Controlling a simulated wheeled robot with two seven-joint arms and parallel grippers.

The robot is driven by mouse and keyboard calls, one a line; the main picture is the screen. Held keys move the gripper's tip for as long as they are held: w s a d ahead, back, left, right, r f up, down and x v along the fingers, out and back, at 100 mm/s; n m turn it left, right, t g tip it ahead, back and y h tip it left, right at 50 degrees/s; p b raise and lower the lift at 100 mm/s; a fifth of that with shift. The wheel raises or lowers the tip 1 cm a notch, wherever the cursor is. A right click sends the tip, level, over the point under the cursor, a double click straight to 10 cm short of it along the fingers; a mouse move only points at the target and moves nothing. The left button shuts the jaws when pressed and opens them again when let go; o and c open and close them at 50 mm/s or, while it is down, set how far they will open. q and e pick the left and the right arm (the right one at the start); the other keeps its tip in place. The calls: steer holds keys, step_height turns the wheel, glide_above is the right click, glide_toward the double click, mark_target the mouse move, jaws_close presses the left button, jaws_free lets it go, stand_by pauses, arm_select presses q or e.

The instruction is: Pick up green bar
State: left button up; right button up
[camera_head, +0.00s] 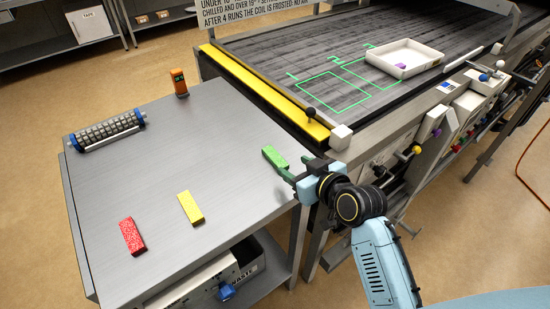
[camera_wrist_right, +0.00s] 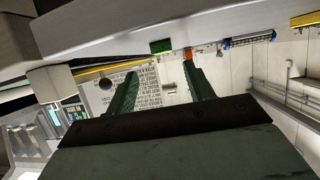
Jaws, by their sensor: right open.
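The green bar (camera_head: 273,157) lies on the grey table near its right edge, beside the dryer. My right gripper (camera_head: 291,168) is just to the right of the bar, at the table's edge. Its green fingers are spread with nothing visible between them. In the right wrist view the green bar (camera_wrist_right: 161,46) shows beyond the open fingertips of the gripper (camera_wrist_right: 159,66), roughly in line with the gap. I cannot tell whether a finger touches the bar. My left gripper is not in view.
On the grey table (camera_head: 180,130) lie a yellow bar (camera_head: 191,207), a red speckled bar (camera_head: 132,236), a blue-ended roller (camera_head: 108,130) and an orange device (camera_head: 179,83). The dryer's yellow edge (camera_head: 262,90) borders the table. A white tray (camera_head: 425,53) rests on the dryer bed.

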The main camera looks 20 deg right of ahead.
mark_target(280, 161)
steer(key=shift+a+f+x, duration=0.15)
steer(key=shift+x, duration=1.3)
steer(key=shift+a+f+x, duration=0.1)
steer(key=shift+x, duration=1.3)
steer(key=shift+s, duration=0.2)
steer(key=shift+c, duration=0.4)
steer(key=c, duration=1)
